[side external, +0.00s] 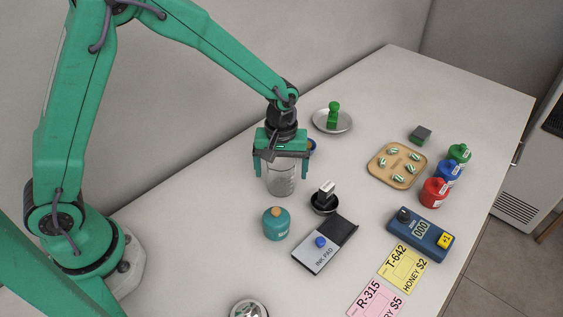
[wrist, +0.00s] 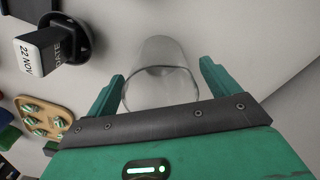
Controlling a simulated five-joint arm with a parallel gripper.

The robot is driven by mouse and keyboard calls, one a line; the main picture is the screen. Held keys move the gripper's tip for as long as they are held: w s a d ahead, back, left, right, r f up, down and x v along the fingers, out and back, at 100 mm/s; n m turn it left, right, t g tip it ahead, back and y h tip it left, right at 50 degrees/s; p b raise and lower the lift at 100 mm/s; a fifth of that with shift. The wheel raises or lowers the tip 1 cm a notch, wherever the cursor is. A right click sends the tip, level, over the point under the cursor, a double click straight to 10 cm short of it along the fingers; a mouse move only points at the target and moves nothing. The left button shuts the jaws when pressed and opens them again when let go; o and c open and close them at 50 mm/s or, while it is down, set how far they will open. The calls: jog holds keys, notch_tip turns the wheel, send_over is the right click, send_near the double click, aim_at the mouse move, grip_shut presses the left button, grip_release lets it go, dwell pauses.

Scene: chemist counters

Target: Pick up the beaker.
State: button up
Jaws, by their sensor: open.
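The clear glass beaker (side external: 281,180) stands upright on the counter below my gripper (side external: 281,171) in the side view. In the wrist view the beaker (wrist: 160,84) lies between the two green fingers of my gripper (wrist: 162,80), its rim facing the camera. The fingers are open, one on each side of the beaker, with visible gaps beside the glass in the wrist view. The palm is above the rim. I cannot tell exactly how far down the fingers reach along the glass.
A plate (side external: 346,121) with a green figure is behind. A wooden tray (side external: 376,177) and several coloured bottles stand right. A wall runs behind.

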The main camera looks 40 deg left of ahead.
jog(key=shift+f, duration=0.25)
jog(key=shift+c, duration=0.2)
jog(key=c, duration=1.1)
jog(key=shift+o, duration=0.2)
jog(key=shift+r, duration=0.1)
jog(key=shift+r, duration=0.85)
jog(key=s+d+r, duration=0.8)
jog(key=r, duration=0.1)
jog(key=shift+s, duration=0.15)
